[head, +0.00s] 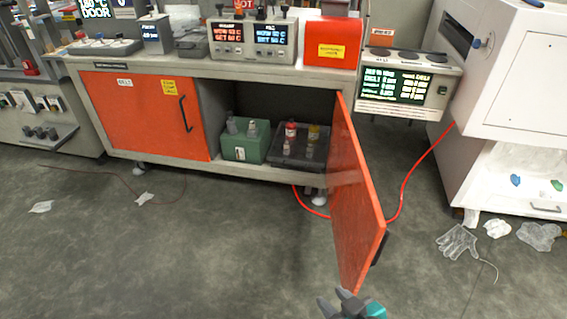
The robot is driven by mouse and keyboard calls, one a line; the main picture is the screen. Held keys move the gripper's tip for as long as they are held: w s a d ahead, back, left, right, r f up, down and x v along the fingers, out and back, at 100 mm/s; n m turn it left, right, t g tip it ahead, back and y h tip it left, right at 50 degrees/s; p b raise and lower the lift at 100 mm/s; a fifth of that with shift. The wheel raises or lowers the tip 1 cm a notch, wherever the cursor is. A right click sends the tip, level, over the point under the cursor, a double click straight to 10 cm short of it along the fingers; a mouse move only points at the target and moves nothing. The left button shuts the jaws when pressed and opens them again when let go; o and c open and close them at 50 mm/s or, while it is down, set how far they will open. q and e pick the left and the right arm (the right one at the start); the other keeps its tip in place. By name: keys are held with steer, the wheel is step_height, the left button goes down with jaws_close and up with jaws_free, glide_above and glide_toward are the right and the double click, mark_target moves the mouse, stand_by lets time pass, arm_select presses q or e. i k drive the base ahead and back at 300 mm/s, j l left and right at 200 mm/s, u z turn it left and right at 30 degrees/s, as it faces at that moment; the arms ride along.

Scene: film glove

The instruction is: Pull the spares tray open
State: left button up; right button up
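No label in view reads clearly as spares, so I cannot tell for certain which thing is the spares tray. A black tray (280,163) with several small bottles sits inside the open right half of the orange cabinet. A green bin (237,148) with bottles stands just left of it. The cabinet's right door (349,200) stands open, swung out toward me. My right gripper (334,296) is at the bottom edge, below and beside the door's near lower corner. Its two dark fingers are apart, with nothing seen between them. My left gripper is out of view.
The left cabinet door (145,115) is shut. A red hose (407,180) runs behind the open door. At right is a white cabinet with a handle (544,208). The floor at left centre is mostly clear.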

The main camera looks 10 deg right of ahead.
mark_target(296, 155)
steer(key=i+j, duration=0.25)
steer(key=j, duration=0.15)
steer(key=i+j+z, duration=0.1)
steer(key=i+j, duration=0.15)
steer(key=j, duration=0.2)
steer(key=i+j+z, duration=0.1)
steer(key=i+j, duration=0.15)
steer(key=i, duration=0.3)
steer(key=i+j+z, duration=0.1)
steer(key=i+j, duration=0.2)
steer(key=i, duration=0.2)
steer(key=i+l, duration=0.3)
steer(key=i, duration=0.2)
steer(key=i+l+z, duration=0.1)
steer(key=i+l, duration=0.2)
steer(key=i, duration=0.25)
steer(key=i+l, duration=0.3)
